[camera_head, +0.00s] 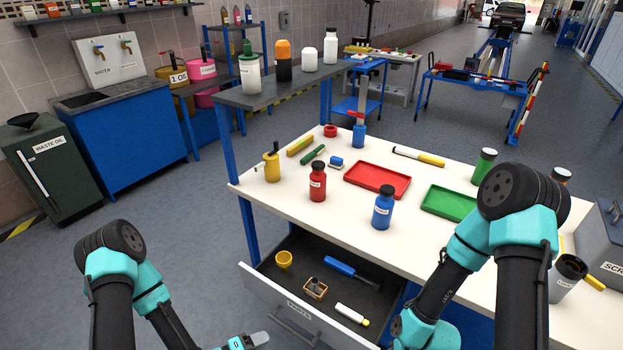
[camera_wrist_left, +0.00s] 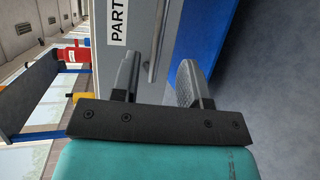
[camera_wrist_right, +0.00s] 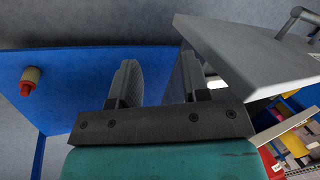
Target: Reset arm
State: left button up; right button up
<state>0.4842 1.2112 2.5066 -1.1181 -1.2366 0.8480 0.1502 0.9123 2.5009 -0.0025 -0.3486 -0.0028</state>
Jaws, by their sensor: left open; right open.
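My left gripper (camera_head: 255,341) is at the bottom edge of the head view, in front of the pulled-out drawer (camera_head: 290,312). In the left wrist view my left gripper (camera_wrist_left: 158,85) has its fingers apart with nothing held. The drawer's labelled front (camera_wrist_left: 115,60) and grey handle (camera_wrist_left: 157,40) lie ahead, the handle lined up with the finger gap; contact cannot be told. My right gripper (camera_wrist_right: 155,85) shows open and empty in the right wrist view, near a grey panel (camera_wrist_right: 250,55) with a handle. In the head view its fingers are not visible.
The white bench (camera_head: 330,220) carries bottles, a red tray (camera_head: 377,181) and a green tray (camera_head: 449,203). Floor left of the drawer is clear.

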aim_at(292, 329)
pick_arm(q)
jog(key=shift+x, duration=1.85)
jog(key=shift+a, duration=0.1)
jog(key=shift+v, duration=2.65)
jog(key=shift+x, duration=6)
jog(key=shift+w+d+r, duration=0.1)
jog(key=shift+w+d, duration=0.1)
jog(key=shift+w, duration=0.05)
jog(key=shift+w+d, duration=0.15)
jog(key=shift+w, duration=0.05)
